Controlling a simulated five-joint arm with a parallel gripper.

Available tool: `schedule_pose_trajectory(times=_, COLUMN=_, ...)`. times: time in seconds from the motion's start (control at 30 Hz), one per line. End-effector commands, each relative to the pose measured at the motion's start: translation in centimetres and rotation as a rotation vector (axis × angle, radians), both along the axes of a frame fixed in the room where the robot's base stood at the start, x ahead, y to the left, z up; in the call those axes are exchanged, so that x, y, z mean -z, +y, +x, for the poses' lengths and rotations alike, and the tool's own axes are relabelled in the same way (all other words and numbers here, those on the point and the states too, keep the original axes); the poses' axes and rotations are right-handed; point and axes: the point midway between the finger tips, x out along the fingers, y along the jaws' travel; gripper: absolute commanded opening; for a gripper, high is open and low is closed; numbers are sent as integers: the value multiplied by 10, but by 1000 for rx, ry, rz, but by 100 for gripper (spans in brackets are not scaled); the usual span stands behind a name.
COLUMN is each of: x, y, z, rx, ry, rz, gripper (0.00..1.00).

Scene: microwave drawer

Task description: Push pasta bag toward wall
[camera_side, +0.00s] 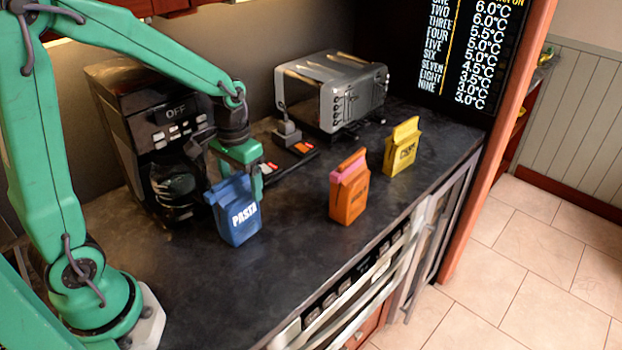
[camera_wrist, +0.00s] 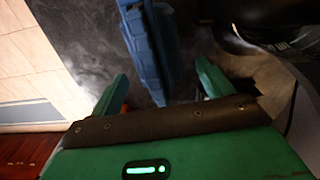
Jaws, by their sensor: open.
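The blue pasta bag (camera_side: 236,212) stands upright on the dark counter, in front of the coffee maker, with its white PASTA label facing the side camera. My gripper (camera_side: 254,180) is low over the counter, right behind the bag in the side view, and the bag hides part of it. In the wrist view the blue bag (camera_wrist: 150,45) shows ahead of and between the two green fingers of my open gripper (camera_wrist: 163,88). Nothing is held. Whether a finger touches the bag cannot be told. The wall (camera_side: 240,55) runs behind the appliances.
A black coffee maker (camera_side: 150,130) stands left of my gripper, and a silver toaster (camera_side: 330,90) behind it. An orange bag (camera_side: 348,192) and a yellow bag (camera_side: 402,147) stand to the right. The counter (camera_side: 285,235) is clear between the blue and orange bags.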

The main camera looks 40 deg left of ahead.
Motion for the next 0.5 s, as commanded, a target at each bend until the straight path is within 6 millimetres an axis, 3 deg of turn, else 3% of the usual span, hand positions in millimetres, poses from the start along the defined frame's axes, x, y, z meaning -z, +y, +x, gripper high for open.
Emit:
schedule_pose_trajectory(times=0.2, x=-30, y=0, z=1, rx=0, ry=-5, rz=1, gripper=80)
schedule_pose_trajectory(times=0.5, x=-48, y=0, z=0, rx=0, ry=-2, rz=0, gripper=80)
